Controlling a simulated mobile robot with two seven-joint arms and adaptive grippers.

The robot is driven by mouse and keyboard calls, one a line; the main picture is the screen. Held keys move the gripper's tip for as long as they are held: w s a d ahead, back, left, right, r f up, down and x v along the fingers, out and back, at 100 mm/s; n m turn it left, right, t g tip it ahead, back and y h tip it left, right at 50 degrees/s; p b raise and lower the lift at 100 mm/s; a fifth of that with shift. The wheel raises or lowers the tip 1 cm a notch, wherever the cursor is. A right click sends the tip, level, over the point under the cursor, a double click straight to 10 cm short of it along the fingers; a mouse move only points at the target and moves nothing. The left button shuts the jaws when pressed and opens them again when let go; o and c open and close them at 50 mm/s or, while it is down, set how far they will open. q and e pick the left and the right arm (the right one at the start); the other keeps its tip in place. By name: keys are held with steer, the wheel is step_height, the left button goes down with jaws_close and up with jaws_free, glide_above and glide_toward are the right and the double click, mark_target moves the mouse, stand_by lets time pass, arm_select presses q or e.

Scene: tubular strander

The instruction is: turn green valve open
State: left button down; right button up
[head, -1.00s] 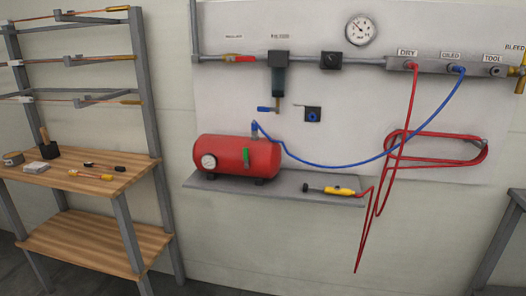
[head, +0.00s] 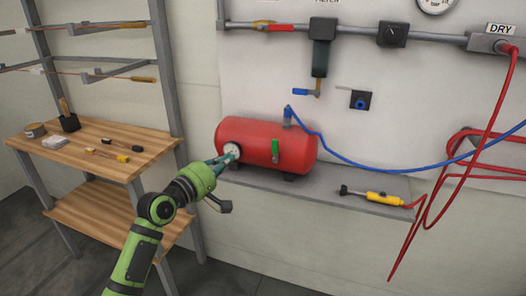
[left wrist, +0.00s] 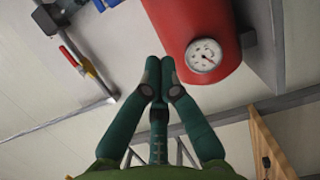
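The green valve handle (head: 275,153) sits on the front of the red air tank (head: 250,138) and stands roughly upright in the head view. It does not show in the left wrist view. My left gripper (head: 228,158) is at the left end of the tank, near the round gauge (head: 232,149), left of the green handle. In the left wrist view its two dark green fingers (left wrist: 160,68) have their tips together with nothing between them, and the gauge (left wrist: 203,55) on the tank end lies just right of them. My right gripper is not in view.
The tank stands on a grey wall shelf (head: 330,193) beside a yellow-handled tool (head: 380,197). A blue hose (head: 390,168) leaves the tank top to the right. A wooden rack (head: 100,140) with small tools stands at left. Red hose hangs at right.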

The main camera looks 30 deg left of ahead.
mark_target(255, 140)
arm_select(q)
steer(key=w+p, duration=0.1)
steer(key=w, duration=0.8)
steer(key=shift+w, duration=0.3)
steer(key=d+p, duration=0.1)
steer(key=d, duration=0.2)
steer(key=shift+w+d, duration=0.2)
steer(key=shift+d+p, duration=0.25)
steer(key=shift+p, duration=0.05)
steer(key=shift+w, duration=0.1)
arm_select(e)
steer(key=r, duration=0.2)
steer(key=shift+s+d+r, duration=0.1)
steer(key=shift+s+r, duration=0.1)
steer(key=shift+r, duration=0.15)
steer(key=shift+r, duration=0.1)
arm_select(q)
steer(key=shift+d+r+p, duration=0.1)
steer(key=shift+p, duration=0.2)
steer(key=shift+m+p, duration=0.3)
steer(key=shift+m, duration=0.1)
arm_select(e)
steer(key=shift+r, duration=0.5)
